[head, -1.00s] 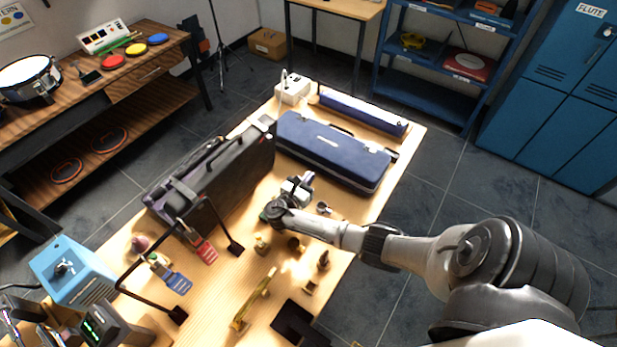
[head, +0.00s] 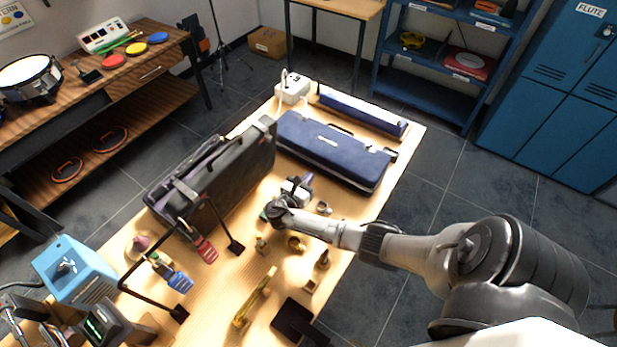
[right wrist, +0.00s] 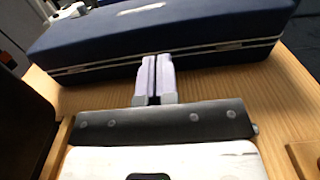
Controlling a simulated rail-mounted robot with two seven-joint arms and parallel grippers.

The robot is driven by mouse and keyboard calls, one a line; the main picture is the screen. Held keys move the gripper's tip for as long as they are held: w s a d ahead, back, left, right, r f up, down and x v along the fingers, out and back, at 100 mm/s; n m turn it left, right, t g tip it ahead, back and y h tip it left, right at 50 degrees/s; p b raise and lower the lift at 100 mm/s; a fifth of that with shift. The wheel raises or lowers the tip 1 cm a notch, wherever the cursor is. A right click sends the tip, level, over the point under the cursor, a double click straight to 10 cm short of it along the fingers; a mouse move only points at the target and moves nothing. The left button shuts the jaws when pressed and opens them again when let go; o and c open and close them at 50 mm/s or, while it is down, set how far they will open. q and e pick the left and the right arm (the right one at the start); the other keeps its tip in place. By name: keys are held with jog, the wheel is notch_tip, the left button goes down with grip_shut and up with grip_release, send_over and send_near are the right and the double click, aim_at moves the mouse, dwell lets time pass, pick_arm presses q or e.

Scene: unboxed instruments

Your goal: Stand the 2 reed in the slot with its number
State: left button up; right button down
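My right gripper (head: 302,184) is above the table, near the front of the blue case. In the right wrist view its two pale fingers (right wrist: 155,78) lie close together with only a thin dark line between them, and I make out no reed there. I cannot pick out the 2 reed or a numbered slot in either view. A small greenish thing (head: 265,214) shows beside my right wrist, partly hidden and too small to tell. My left gripper is not in view.
A long blue case (head: 335,150) and a dark upright case (head: 225,175) flank my right gripper. Small brass pieces (head: 255,300) and a dark flat thing (head: 296,322) lie in front.

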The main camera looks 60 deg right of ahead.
dwell(0.4)
jog(key=shift+f, duration=0.5)
jog(key=shift+f+b, duration=0.6)
dwell(0.3)
dwell(0.4)
jog(key=c, duration=1.8)
grip_release()
jog(key=o, duration=0.5)
